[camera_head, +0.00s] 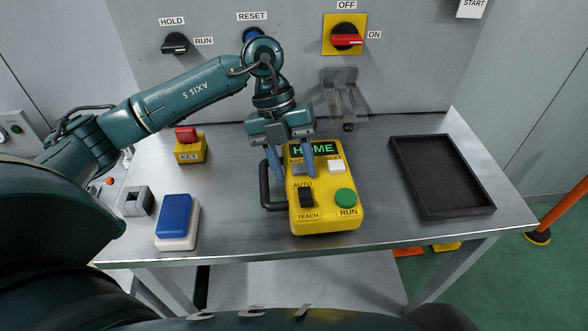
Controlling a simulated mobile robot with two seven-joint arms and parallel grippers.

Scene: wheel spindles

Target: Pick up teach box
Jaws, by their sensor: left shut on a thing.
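The teach box (325,213) is a yellow pendant with a green HOME display, a white button, a black AUTO/TEACH switch, a green RUN button and a black side handle (266,188). It is at the middle of the metal table. My left gripper (299,170) is over its upper part, pointing down, with its blue-grey fingers shut on the box near the display. The gripper hides part of the display and the box's upper left. I cannot tell whether the box touches the table. My right gripper does not show.
A black tray (480,208) lies on the right of the table (400,228). Behind is a panel with a red rotary switch (346,40) and an empty-looking metal bracket (344,98).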

